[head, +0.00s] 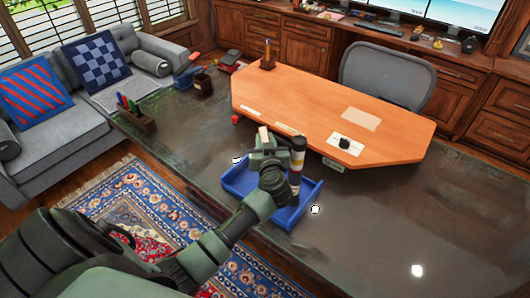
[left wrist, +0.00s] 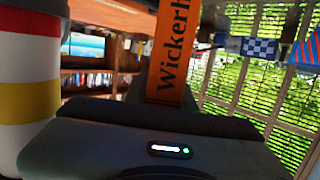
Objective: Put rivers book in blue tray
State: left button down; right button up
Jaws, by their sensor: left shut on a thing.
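The blue tray (head: 304,204) sits on the dark desk surface, partly hidden behind my left arm and gripper. My left gripper (head: 265,143) is over the tray's back part in the head view. It is shut on a book with an orange spine (left wrist: 168,50), which reads "Wickerh..." in the left wrist view; the rest of the title is cut off. In the head view only a small pale and orange part of this book (head: 264,132) shows above the gripper. I cannot tell whether it is the rivers book. My right gripper is not in view.
A raised orange wood desktop (head: 320,108) stands just behind the tray. A grey chair (head: 388,75) is behind. The dark surface right of the tray is clear.

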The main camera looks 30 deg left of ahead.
pick_arm(q)
jog(key=shift+f+b, duration=0.35)
jog(key=shift+f, duration=1.9)
jog(key=c, duration=1.2)
grip_release()
jog(key=shift+f, duration=0.2)
jog(key=shift+o, duration=0.2)
jog(key=v, duration=1.2)
jog(key=shift+d+r, duration=0.1)
